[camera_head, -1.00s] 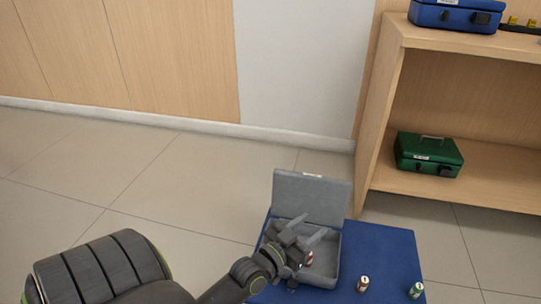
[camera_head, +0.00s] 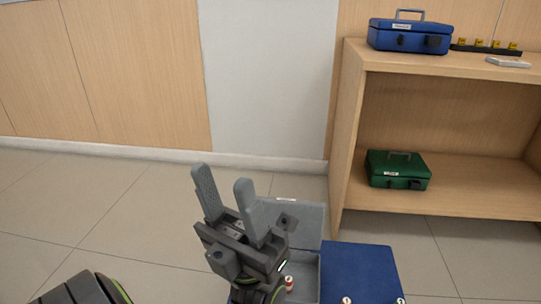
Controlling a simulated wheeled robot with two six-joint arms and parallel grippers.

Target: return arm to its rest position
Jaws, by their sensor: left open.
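My left gripper (camera_head: 226,197) is raised in front of the open grey case, its two fingers pointing up and apart. It is open, with nothing between the fingers. My left arm comes in from the bottom left. The right gripper is not in view. A small red and white roll (camera_head: 289,284) shows inside the case, beside my wrist.
Two small rolls (camera_head: 346,300) stand at the mat's front, cut by the frame edge. On the right, a wooden shelf unit (camera_head: 348,130) holds a green box (camera_head: 398,170) below and a blue box (camera_head: 410,36) on top. A dark rack (camera_head: 486,48) with yellow pieces is beside it. The floor at left is clear.

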